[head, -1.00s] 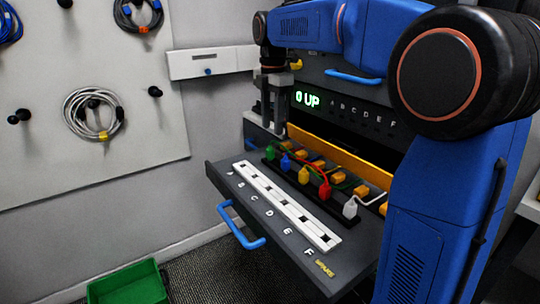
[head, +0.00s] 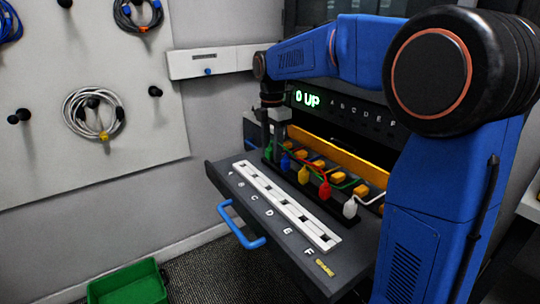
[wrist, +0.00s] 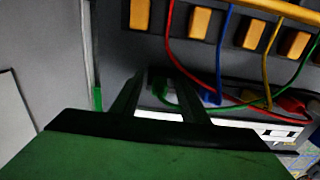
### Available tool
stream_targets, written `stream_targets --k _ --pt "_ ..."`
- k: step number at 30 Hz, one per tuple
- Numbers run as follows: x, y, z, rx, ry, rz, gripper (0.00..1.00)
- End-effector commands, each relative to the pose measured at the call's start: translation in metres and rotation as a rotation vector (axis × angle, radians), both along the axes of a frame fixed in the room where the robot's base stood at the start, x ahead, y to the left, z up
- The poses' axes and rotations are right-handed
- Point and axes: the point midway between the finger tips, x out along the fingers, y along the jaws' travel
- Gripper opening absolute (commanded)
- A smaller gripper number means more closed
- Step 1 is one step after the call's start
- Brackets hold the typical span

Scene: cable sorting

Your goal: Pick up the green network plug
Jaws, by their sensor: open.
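The green network plug (head: 268,153) stands at the far left end of the row of plugs on the drawer, partly hidden by my gripper. My gripper (head: 273,146) points down right over it with its fingers apart. In the wrist view, the two dark fingers of my gripper (wrist: 160,80) reach forward, and a green piece with its cable (wrist: 161,92) shows between them. I cannot tell whether the fingers touch the plug.
Blue (head: 285,161), yellow (head: 304,175), red (head: 325,190) and white (head: 349,208) plugs stand in the same row, with cables crossing behind. A white slotted strip (head: 285,205) lies in front. A green bin (head: 128,286) is on the floor.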

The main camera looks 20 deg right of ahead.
Motion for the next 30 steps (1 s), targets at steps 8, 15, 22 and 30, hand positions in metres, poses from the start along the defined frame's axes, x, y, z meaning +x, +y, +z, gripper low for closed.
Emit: stream_targets --k 8,15,22,30 --pt "0.000 0.000 0.000 0.000 0.000 0.000 0.07" --pt "0.000 0.000 0.001 0.000 -0.001 0.000 0.00" --pt "0.001 0.000 0.013 0.000 -0.003 0.000 0.00" --pt "0.001 0.000 0.060 0.000 -0.004 0.000 0.00"
